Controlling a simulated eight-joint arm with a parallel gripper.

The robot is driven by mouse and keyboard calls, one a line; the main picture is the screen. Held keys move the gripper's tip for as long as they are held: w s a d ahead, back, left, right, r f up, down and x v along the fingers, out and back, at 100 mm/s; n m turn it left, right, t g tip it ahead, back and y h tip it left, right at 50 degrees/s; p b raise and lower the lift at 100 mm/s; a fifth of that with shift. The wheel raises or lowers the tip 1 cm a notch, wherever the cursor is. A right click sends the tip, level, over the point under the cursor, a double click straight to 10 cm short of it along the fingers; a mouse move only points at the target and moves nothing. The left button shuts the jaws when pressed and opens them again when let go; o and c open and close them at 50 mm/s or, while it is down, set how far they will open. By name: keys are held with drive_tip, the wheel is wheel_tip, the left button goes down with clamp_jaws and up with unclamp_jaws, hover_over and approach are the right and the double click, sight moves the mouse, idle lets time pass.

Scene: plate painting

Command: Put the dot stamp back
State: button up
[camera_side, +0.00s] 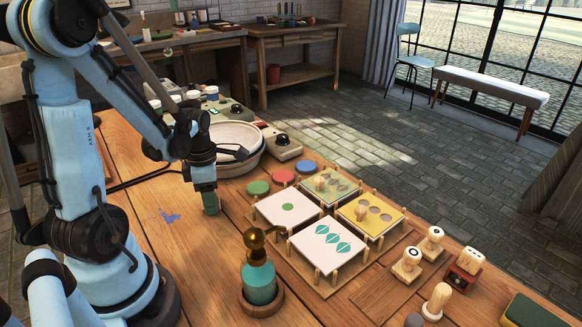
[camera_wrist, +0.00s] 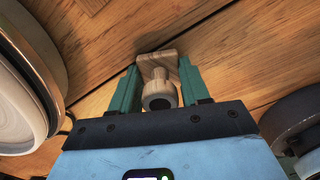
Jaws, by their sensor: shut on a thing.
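My gripper (camera_side: 209,205) is low over the wooden table, left of the tiles, with green fingers. In the wrist view my gripper (camera_wrist: 160,82) is shut on a pale wooden stamp (camera_wrist: 159,88) with a round handle and a squarish base. The handle's dark-marked end faces the camera. The stamping face is hidden, so I cannot tell its pattern. In the side view the fingers mostly hide this stamp. Other wooden stamps (camera_side: 406,264) stand at the right. A white tile (camera_side: 270,210) carries one green dot.
A second white tile (camera_side: 310,260) has three green leaf shapes. A yellow stencil (camera_side: 385,232) and a green stencil (camera_side: 345,180) lie behind. Coloured pads (camera_side: 258,188) are beside them. A bottle (camera_side: 260,283) stands in front. A pale bowl (camera_side: 225,165) is behind my gripper.

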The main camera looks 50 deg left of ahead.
drive_tip(key=shift+f, duration=0.15)
drive_tip(key=o, duration=0.9)
drive_tip(key=shift+c, duration=0.2)
wheel_tip(320, 180, up, 12)
drive_tip(key=shift+r, duration=0.1)
drive_tip(key=w+d+m+t, duration=0.3)
drive_tip(key=d+m, duration=0.5)
drive_tip(key=m, duration=0.7)
drive_tip(key=w+d+r+m+t, duration=0.1)
drive_tip(key=w+d+m+t, duration=0.2)
drive_tip(key=d+m, duration=0.5)
drive_tip(key=shift+d+m+t, duration=0.35)
drive_tip(key=shift+m+t, duration=0.25)
drive_tip(key=shift+m, duration=3.6)
drive_tip(key=shift+r, duration=0.1)
